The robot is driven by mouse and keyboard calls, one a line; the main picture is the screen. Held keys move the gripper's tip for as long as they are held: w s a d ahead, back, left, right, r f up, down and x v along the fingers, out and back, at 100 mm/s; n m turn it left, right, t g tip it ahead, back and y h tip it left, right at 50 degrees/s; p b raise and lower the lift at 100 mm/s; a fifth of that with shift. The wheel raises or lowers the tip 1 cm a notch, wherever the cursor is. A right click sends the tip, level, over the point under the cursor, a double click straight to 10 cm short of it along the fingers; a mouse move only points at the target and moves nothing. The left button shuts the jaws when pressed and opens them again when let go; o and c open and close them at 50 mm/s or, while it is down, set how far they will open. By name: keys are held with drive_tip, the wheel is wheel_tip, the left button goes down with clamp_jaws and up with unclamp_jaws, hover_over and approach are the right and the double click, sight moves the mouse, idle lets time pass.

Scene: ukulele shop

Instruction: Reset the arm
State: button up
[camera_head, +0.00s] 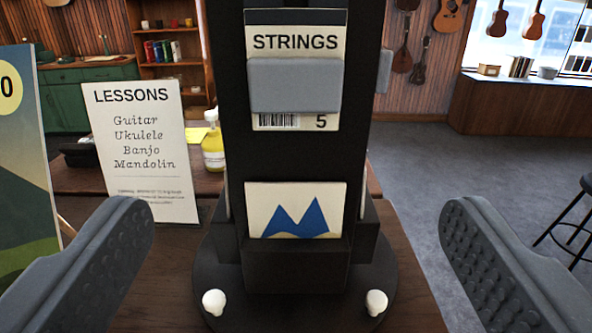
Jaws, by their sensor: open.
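My gripper (300,245) is open, with one dark grey ridged finger at the lower left and the other at the lower right. Nothing is held between the fingers. A black display stand (297,155) on a round base stands upright ahead, between the fingers in the picture. It carries a "STRINGS" packet (296,41), partly covered by a plain grey block (295,86). A card with a blue mountain shape (295,222) sits in a lower pocket. Two small white knobs (214,301) (376,302) show at the base's front. The rest of my arm is out of view.
A "LESSONS" sign (137,150) and a yellow bottle (213,150) stand on the wooden table (415,290) behind left. A poster board (25,160) is at the far left. Open grey floor (430,165), a stool (578,210) and a counter (520,112) lie right.

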drive_tip(key=s+a+r+m+h+b, duration=0.15)
drive_tip(key=a+r+h+b, duration=0.35)
drive_tip(key=r, duration=0.8)
drive_tip(key=s+a+r+g+y+b, duration=0.1)
drive_tip(key=s+a+r+y, duration=0.1)
drive_tip(key=s+a, duration=0.2)
drive_tip(key=s+a+r+n+g+y+b, duration=0.1)
drive_tip(key=s+a, duration=0.4)
drive_tip(key=a, duration=0.5)
drive_tip(key=shift+a+r+g+y+b, duration=0.3)
drive_tip(key=shift+a+r+y+b, duration=0.1)
drive_tip(key=shift+r+y+b, duration=0.4)
